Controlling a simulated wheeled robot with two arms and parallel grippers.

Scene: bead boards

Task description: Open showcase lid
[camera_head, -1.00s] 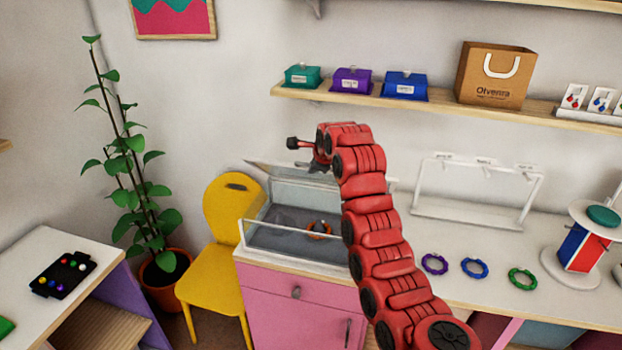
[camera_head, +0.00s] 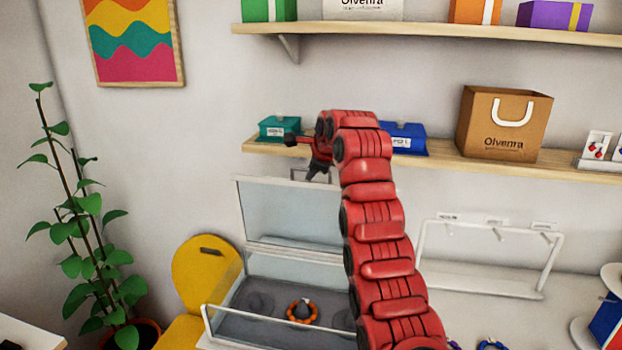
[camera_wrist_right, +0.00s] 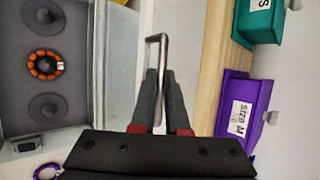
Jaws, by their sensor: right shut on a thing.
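The glass showcase (camera_head: 215,318) stands on the counter with its lid (camera_head: 285,212) raised, roughly upright at the back. My right gripper (camera_head: 318,168) is at the lid's top edge. In the right wrist view my right gripper (camera_wrist_right: 160,95) is shut on the lid's metal handle (camera_wrist_right: 157,42). An orange beaded bracelet (camera_head: 302,311) sits on a dark round stand inside the showcase; it also shows in the right wrist view (camera_wrist_right: 45,65). My right arm covers the showcase's right side. My left gripper is not in view.
A shelf (camera_head: 455,163) runs behind the lid with a teal box (camera_head: 278,128), a blue box (camera_head: 404,137) and a paper bag (camera_head: 503,125). A purple box (camera_wrist_right: 240,112) is close to my right gripper. A white rack (camera_head: 487,285) stands at right.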

